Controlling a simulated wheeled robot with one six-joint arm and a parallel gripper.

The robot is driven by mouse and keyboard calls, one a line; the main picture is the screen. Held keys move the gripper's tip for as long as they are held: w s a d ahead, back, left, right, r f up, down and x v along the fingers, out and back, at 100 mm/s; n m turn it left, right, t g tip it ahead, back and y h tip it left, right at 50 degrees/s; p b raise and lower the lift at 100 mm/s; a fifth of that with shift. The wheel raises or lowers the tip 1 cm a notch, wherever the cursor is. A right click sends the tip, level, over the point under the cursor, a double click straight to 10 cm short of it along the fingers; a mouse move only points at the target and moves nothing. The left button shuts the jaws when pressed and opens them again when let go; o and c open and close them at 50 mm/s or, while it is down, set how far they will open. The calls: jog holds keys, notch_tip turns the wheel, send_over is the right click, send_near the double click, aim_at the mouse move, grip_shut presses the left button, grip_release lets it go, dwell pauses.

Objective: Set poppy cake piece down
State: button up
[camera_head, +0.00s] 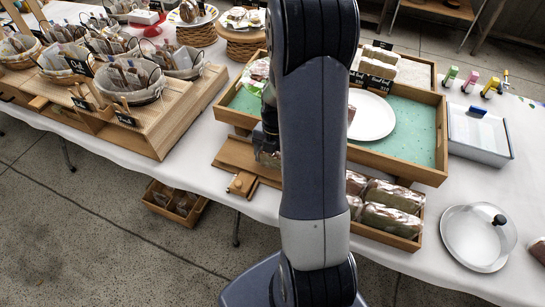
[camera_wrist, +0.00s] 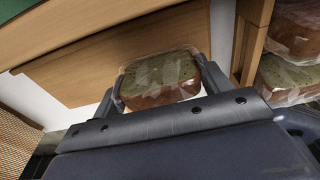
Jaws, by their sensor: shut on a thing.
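The poppy cake piece (camera_wrist: 160,76) is a clear-wrapped slice with a greenish speckled face and a brown crust. In the wrist view it sits between the two fingers of my gripper (camera_wrist: 163,86), which is shut on it. Beneath or beyond it lies a light wooden board (camera_wrist: 75,68); I cannot tell whether the piece touches it. In the head view my gripper (camera_head: 266,150) is over the wooden board (camera_head: 232,152) at the table's front edge, partly behind my arm. The held piece cannot be made out there.
A wooden crate (camera_head: 389,238) of similar wrapped pieces stands right of the board. Behind is a green-lined tray (camera_head: 412,150) with a white plate (camera_head: 373,120). A glass dome (camera_head: 478,237) stands far right. Baskets on a wooden riser (camera_head: 150,140) fill the left.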

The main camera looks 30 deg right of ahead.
jog(key=shift+f, duration=0.2)
jog(key=o, duration=0.7)
jog(key=shift+c, duration=0.2)
jog(key=shift+r, duration=0.1)
notch_tip(320, 180, up, 12)
jog(key=w+d, duration=0.1)
jog(key=shift+d+p, duration=0.25)
jog(key=shift+p, duration=0.1)
jog(key=shift+w, duration=0.1)
